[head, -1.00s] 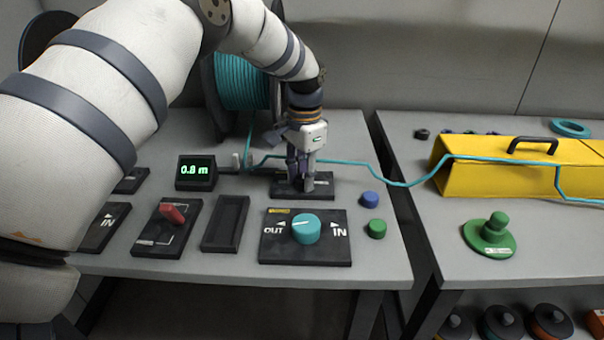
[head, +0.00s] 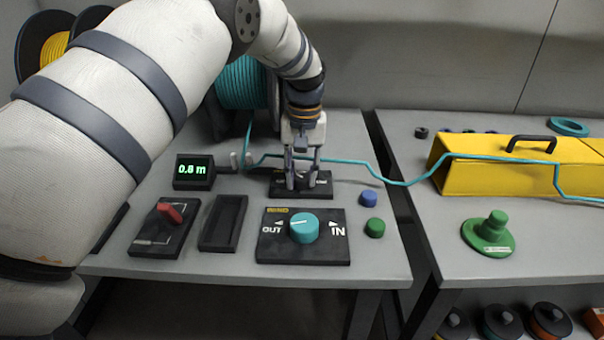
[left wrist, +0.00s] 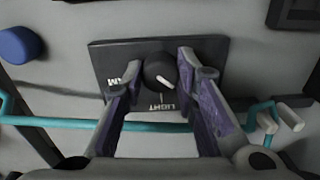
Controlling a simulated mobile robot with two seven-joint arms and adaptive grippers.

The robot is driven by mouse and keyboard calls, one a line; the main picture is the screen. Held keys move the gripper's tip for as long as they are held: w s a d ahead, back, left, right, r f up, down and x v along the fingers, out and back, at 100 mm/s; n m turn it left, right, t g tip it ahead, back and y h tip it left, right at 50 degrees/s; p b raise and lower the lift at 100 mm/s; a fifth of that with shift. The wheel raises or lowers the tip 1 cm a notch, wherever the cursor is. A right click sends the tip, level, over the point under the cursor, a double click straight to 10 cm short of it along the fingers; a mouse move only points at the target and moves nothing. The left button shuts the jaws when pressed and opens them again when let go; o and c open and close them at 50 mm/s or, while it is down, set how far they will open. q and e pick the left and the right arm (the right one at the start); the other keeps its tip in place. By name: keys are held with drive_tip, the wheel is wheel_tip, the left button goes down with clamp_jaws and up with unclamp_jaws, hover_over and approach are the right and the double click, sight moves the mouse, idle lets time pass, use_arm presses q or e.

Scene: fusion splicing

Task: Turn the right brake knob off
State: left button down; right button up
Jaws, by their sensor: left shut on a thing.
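The right brake panel is a black plate (head: 326,190), partly hidden behind my left gripper (head: 303,182) in the head view. In the left wrist view its round black knob (left wrist: 157,68) with a white pointer mark sits between the two fingers of my left gripper (left wrist: 159,66). The gripper is shut on the knob, one finger on each side. The pointer slants toward the lower right, near the word LIGHT; another label is partly covered by a finger. The knob itself is hidden in the head view. My right gripper is not in view.
A teal cable (head: 345,162) crosses beside the gripper toward a yellow box (head: 480,178). In front stand a teal OUT/IN knob (head: 304,229), a blue button (head: 369,198) and a green button (head: 374,227). A display (head: 194,171) reads about 0.8 m. A teal spool (head: 240,85) stands behind.

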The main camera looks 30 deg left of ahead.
sight(303, 177)
use_arm(q)
drive_tip(key=shift+f+n, duration=0.1)
drive_tip(key=shift+n, duration=0.9)
drive_tip(key=c, duration=1.3)
unclamp_jaws()
drive_tip(key=shift+o, duration=0.3)
wheel_tip(303, 177, up, 12)
drive_tip(key=shift+d, duration=0.15)
drive_tip(key=shift+w, duration=0.1)
